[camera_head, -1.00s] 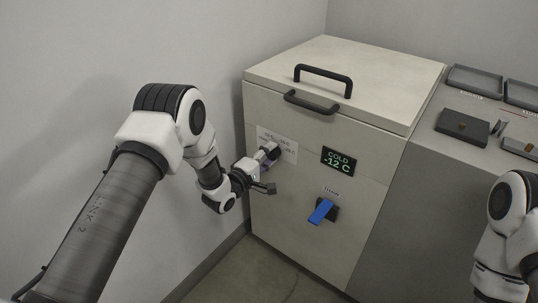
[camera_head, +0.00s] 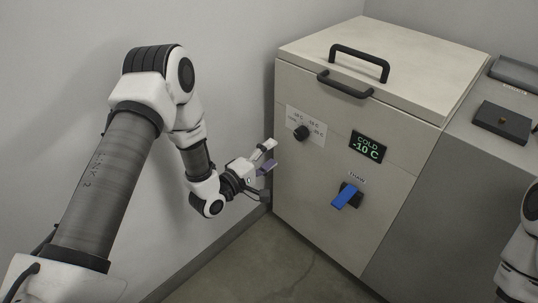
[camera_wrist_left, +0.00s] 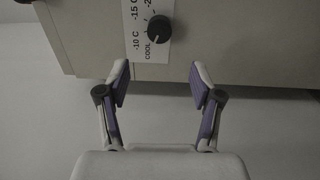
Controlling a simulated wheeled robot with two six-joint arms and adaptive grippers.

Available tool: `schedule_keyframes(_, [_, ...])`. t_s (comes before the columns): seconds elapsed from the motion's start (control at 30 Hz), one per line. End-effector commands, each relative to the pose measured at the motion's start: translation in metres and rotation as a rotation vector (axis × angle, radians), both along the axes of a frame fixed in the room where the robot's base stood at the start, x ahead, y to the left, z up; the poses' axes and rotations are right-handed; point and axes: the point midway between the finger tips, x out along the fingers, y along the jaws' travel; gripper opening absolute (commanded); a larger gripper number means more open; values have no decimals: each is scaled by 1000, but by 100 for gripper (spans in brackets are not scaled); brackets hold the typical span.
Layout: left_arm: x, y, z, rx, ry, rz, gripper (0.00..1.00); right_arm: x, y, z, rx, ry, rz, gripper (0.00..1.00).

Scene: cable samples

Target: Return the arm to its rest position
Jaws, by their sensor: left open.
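My left gripper (camera_head: 267,157) is open and empty in front of the cold chest's left side, apart from it. In the left wrist view the left gripper (camera_wrist_left: 158,85) shows its two purple-padded fingers spread with nothing between them. A black dial (camera_head: 301,132) sits on a white temperature label on the chest front; in the left wrist view the dial (camera_wrist_left: 160,29) lies beyond the fingertips. The display (camera_head: 367,147) reads COLD -10 C. My right arm shows only in part at the right edge of the head view, and its gripper is out of view.
The cold chest (camera_head: 315,178) has a closed lid (camera_head: 410,60) with black handles and a blue lever (camera_head: 346,197) below the display. A grey bench (camera_head: 425,185) with dark trays (camera_head: 502,122) stands to its right. A wall is on the left; floor shows in front.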

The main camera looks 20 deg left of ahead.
Motion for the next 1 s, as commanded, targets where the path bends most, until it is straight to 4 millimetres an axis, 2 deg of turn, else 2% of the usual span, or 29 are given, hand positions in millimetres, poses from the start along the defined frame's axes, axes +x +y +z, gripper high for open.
schedule_keyframes(0.47, [-2, 1, -1, 0, 0, -1, 66, 0, 0, 0, 0, 0, 0, 40])
schedule_keyframes(0.57, [-9, -9, -16, 7, 30, -20, 66, 0, 0, 0, 0, 0, 0, 40])
schedule_keyframes(0.67, [-38, -31, -56, 29, 155, -45, 66, 0, 0, 0, 0, 0, 0, 40])
schedule_keyframes(0.73, [-72, -40, -100, 142, 312, -46, 66, 0, 0, 0, 0, 0, 0, 40])
schedule_keyframes(0.77, [-90, -42, -120, 220, 384, -52, 66, 0, 0, 0, 0, 0, 0, 40])
schedule_keyframes(0.8, [-116, -42, -144, 342, 479, -74, 66, 0, 0, 0, 0, 0, 0, 40])
schedule_keyframes(0.87, [-156, -39, -173, 525, 606, -130, 66, 0, 0, 0, 0, 0, 0, 40])
schedule_keyframes(0.9, [-182, -35, -188, 638, 682, -178, 66, 0, 0, 0, 0, 0, 0, 40])
schedule_keyframes(1.0, [-243, -23, -211, 884, 839, -334, 66, 0, 0, 0, 0, 0, 0, 40])
